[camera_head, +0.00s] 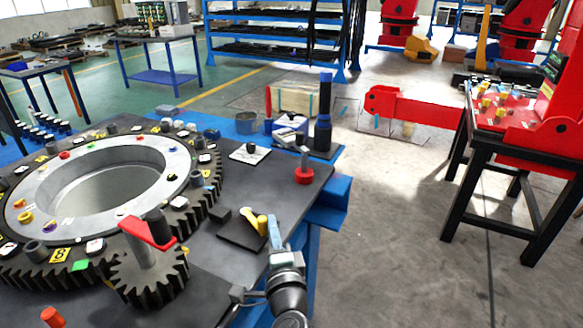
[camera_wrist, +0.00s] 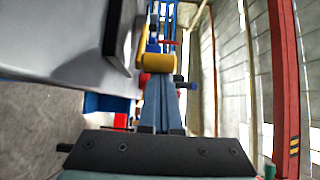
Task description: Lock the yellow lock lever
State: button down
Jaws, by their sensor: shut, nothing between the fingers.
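The yellow lock lever (camera_head: 262,224) sits on a dark plate (camera_head: 236,236) near the right edge of the dark work table (camera_head: 212,262). In the wrist view the yellow lever (camera_wrist: 157,63) is just beyond my fingertips. My gripper (camera_head: 273,222) is shut and empty, with its blue fingers together right beside the lever, on its right side in the head view. In the wrist view the fingertips (camera_wrist: 159,78) overlap the lever's near edge. I cannot tell whether they touch it.
A large ring gear (camera_head: 205,190) and a small pinion with a red crank (camera_head: 148,232) fill the table's left. A red knob (camera_head: 304,175) and a dark blue-topped cylinder (camera_head: 323,115) stand behind the lever. Open floor (camera_head: 400,235) lies to the right.

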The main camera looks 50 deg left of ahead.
aim_at(255, 249)
jog(key=shift+s+a+p, duration=0.15)
jog(key=shift+s+a, duration=0.1)
jog(key=shift+s, duration=0.75)
jog(key=shift+s+a+p, duration=0.15)
jog(key=shift+s+a, duration=0.1)
jog(key=shift+s, duration=0.85)
jog(key=b+v, duration=0.1)
jog(key=v, duration=1.2)
jog(key=shift+b, duration=0.4)
jog(key=shift+a, duration=0.1)
